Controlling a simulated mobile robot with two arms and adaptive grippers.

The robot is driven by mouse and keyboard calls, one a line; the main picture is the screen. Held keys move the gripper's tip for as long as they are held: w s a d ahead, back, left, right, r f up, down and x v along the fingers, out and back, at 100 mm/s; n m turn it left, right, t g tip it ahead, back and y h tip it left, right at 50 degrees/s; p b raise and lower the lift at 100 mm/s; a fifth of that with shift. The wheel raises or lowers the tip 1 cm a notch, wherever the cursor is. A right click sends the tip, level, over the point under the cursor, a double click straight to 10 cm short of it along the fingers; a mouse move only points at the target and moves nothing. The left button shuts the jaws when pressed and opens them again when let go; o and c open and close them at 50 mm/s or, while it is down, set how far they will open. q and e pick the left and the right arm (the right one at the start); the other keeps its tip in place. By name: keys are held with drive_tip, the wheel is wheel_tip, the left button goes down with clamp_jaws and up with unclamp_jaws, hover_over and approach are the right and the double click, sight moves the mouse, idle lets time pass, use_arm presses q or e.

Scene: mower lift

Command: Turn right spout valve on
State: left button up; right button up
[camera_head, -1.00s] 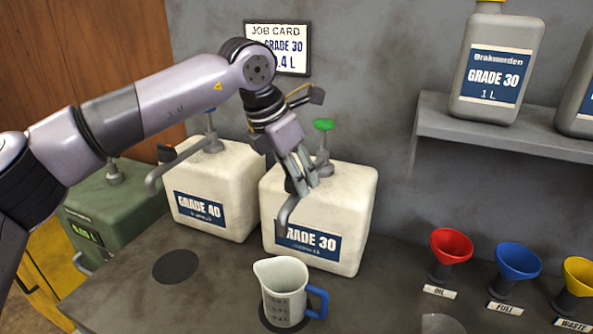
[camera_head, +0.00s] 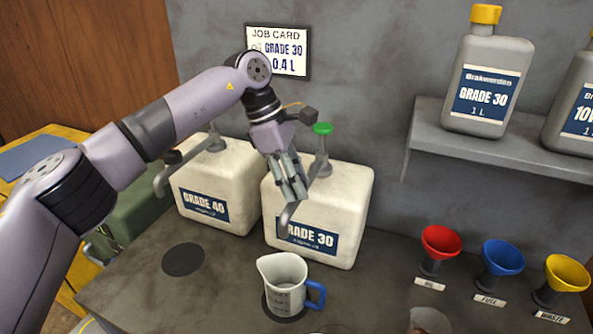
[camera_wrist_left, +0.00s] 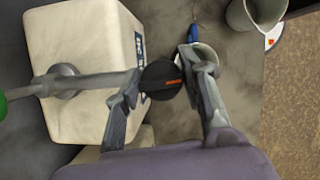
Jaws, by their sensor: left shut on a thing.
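The GRADE 30 canister (camera_head: 345,200), cream with a blue label, is the right one of two. Its grey spout (camera_head: 290,212) bends down above a measuring jug (camera_head: 285,285) with a blue handle. A green-topped fitting (camera_head: 322,130) rises from the canister. My left gripper (camera_head: 293,192) is at this spout and hides its valve in the head view. In the left wrist view, a round black valve knob (camera_wrist_left: 160,80) with an orange mark sits between the fingers of my left gripper (camera_wrist_left: 165,85), which is shut on it. My right gripper is not in view.
The GRADE 40 canister (camera_head: 225,180) stands close on the left, with its own spout (camera_head: 165,180). Red (camera_head: 440,242), blue (camera_head: 502,257) and yellow (camera_head: 567,272) funnels stand at right. A shelf (camera_head: 500,152) with bottles is above. A dark round pad (camera_head: 184,260) lies left of the jug.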

use_arm(q)
drive_tip(key=shift+r+m+p, duration=0.1)
drive_tip(key=shift+m+p, duration=0.25)
drive_tip(key=shift+m, duration=0.25)
drive_tip(key=shift+g, duration=0.3)
drive_tip(key=o, duration=1.1)
drive_tip(key=shift+a+r, duration=0.1)
drive_tip(key=v, duration=1.1)
drive_tip(key=shift+r, duration=0.35)
drive_tip(key=shift+w, duration=0.1)
